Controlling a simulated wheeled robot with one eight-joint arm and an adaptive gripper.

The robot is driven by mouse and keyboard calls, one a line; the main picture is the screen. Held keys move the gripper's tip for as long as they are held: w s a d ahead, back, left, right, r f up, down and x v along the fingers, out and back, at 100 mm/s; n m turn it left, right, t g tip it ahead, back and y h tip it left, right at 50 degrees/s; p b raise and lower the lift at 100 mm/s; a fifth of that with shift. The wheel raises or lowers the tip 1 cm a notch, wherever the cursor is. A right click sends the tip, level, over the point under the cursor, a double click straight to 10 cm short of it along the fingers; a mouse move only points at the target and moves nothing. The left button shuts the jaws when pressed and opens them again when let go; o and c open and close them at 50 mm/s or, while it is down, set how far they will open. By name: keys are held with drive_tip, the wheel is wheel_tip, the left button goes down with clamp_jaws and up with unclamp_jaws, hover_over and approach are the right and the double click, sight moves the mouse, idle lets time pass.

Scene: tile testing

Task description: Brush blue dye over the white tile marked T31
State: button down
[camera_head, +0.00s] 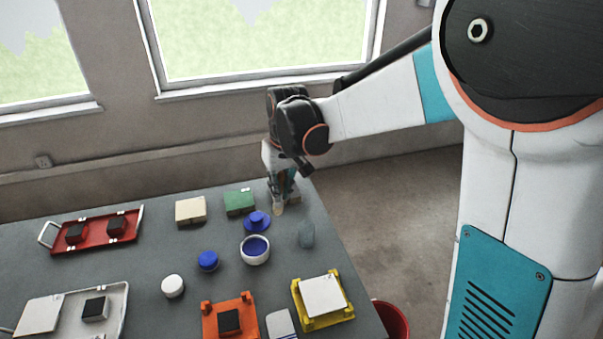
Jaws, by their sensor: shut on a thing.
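My gripper (281,184) is at the back right of the grey table, pointing down. It is shut on what looks like a brush (278,210), whose pale lower end shows just above the tabletop; the fingers hide most of it. A white bowl of blue dye (255,249) stands in front of the gripper. A white tile (322,296) lies on a yellow stand (341,315) at the front right. Another white tile (38,314) lies on a pale tray at the front left. I cannot read a T31 mark on either.
A blue lid-like piece (257,222), blue jar (208,261) and white jar (173,286) stand near the bowl. Cream (190,211) and green (239,203) blocks are at the back. A red tray (92,233) lies left, an orange stand (231,318) in front. A red bin (393,320) is beyond the right edge.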

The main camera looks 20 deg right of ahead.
drive_tip(key=s+a+f+t+y+b, duration=0.1)
drive_tip(key=a+f+b, duration=0.4)
drive_tip(key=f, duration=0.5)
drive_tip(key=shift+s+a+f+t, duration=0.3)
drive_tip(key=shift+s+a, duration=0.3)
drive_tip(key=shift+a, duration=0.4)
drive_tip(key=shift+s+f+b, duration=0.1)
drive_tip(key=shift+f+b, duration=0.55)
idle(1.5)
drive_tip(key=shift+r, duration=0.15)
wheel_tip(320, 180, up, 7)
drive_tip(key=p, duration=0.5)
drive_tip(key=shift+f, duration=0.2)
idle(0.8)
